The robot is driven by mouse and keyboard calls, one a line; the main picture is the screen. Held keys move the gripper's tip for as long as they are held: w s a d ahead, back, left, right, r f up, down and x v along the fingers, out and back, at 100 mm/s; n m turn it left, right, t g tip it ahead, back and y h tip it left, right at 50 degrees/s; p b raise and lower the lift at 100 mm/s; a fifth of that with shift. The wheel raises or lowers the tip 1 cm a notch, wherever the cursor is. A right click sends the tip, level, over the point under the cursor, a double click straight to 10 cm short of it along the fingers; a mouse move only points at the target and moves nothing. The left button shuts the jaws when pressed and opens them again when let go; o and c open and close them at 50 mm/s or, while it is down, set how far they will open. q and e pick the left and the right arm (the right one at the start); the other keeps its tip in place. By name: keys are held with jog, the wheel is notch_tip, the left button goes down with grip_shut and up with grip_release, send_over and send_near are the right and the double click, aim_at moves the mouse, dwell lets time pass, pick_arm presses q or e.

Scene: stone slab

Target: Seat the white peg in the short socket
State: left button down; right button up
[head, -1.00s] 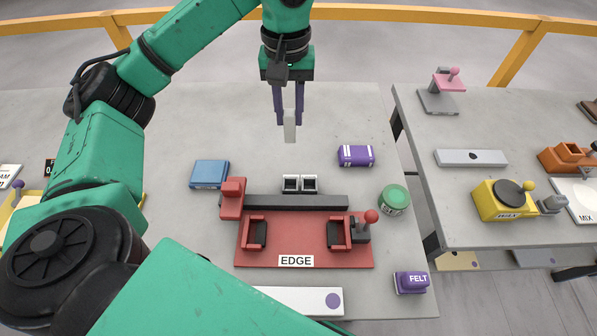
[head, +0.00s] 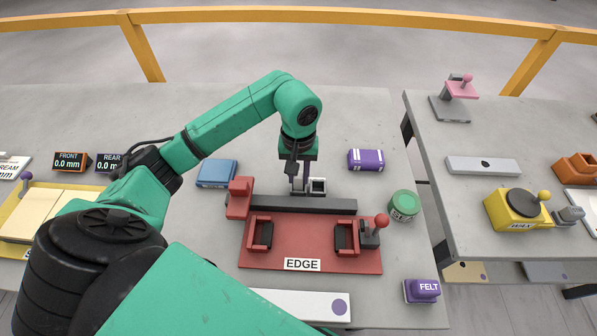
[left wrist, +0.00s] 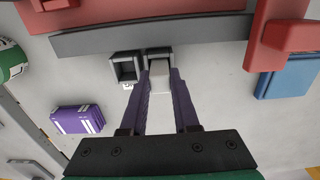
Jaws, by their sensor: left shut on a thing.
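My left gripper (head: 299,182) is at the pair of small dark-rimmed sockets on the slab. Its purple fingers are shut on the white peg (left wrist: 160,78). In the left wrist view the peg's far end overlaps one socket (left wrist: 159,52), the left one in the head view, which the gripper mostly hides there. I cannot tell whether the peg is inside it or just above. The other socket (head: 318,186) is empty and stands beside it; it also shows in the left wrist view (left wrist: 125,68), with a label too small to read. My right gripper is not in view.
A dark bar (head: 310,204) and the red EDGE fixture (head: 310,240) lie just in front of the sockets. A blue box (head: 216,173) is left, a purple box (head: 366,159) right, a green jar (head: 404,206) further right. The slab behind is clear.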

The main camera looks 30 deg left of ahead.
aim_at(299, 175)
pick_arm(q)
jog(key=shift+f, duration=0.2)
jog(key=c, duration=0.7)
grip_release()
jog(key=shift+r, duration=0.1)
jog(key=shift+o, duration=0.2)
jog(key=shift+r, duration=0.1)
jog(key=shift+r, duration=0.2)
notch_tip(299, 175, up, 7)
jog(key=shift+r+b, duration=0.15)
jog(key=shift+b, duration=0.9)
notch_tip(299, 175, up, 4)
jog(key=shift+r+p, duration=0.25)
jog(key=shift+p, duration=0.35)
